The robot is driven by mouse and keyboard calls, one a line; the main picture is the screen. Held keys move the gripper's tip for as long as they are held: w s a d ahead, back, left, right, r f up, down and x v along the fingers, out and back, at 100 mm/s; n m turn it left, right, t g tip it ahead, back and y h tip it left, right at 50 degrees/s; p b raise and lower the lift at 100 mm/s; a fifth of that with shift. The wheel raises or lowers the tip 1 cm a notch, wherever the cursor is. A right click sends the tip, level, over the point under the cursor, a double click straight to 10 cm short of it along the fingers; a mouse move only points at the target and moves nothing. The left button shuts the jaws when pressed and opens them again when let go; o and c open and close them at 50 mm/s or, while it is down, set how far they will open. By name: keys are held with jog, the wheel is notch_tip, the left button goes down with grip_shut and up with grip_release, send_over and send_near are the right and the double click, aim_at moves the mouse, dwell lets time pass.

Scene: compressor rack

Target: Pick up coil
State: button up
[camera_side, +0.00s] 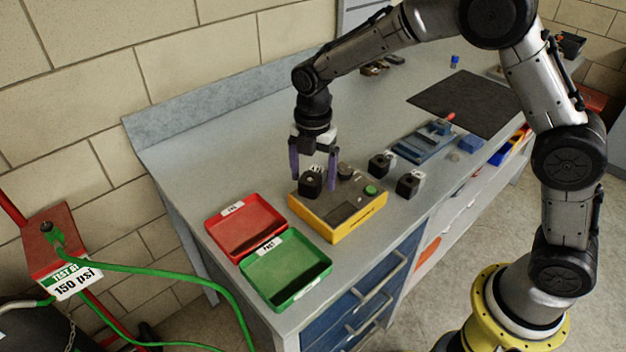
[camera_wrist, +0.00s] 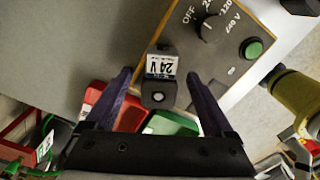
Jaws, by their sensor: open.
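A black coil (camera_side: 311,182) stands on the left part of the yellow test box (camera_side: 331,230) in the side view. In the wrist view the coil (camera_wrist: 160,82) shows a white "24 V" label and a round hole in its end. My gripper (camera_side: 314,184) is open, pointing down, with its purple fingers on either side of the coil. In the wrist view the gripper (camera_wrist: 163,78) has gaps between both fingers and the coil. Two more black coils (camera_side: 381,164) (camera_side: 409,184) stand on the bench right of the test box.
A red tray (camera_side: 262,252) and a green tray (camera_side: 322,274) sit empty at the bench's near left end. The test box has a dial (camera_wrist: 206,28) and a green button (camera_wrist: 253,47). A blue fixture (camera_side: 425,143) and a dark mat (camera_side: 464,101) lie farther right.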

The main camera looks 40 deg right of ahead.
aim_at(313, 174)
grip_shut()
dwell(0.4)
jog(key=shift+r, duration=0.15)
notch_tip(313, 174, up, 15)
dwell(1.3)
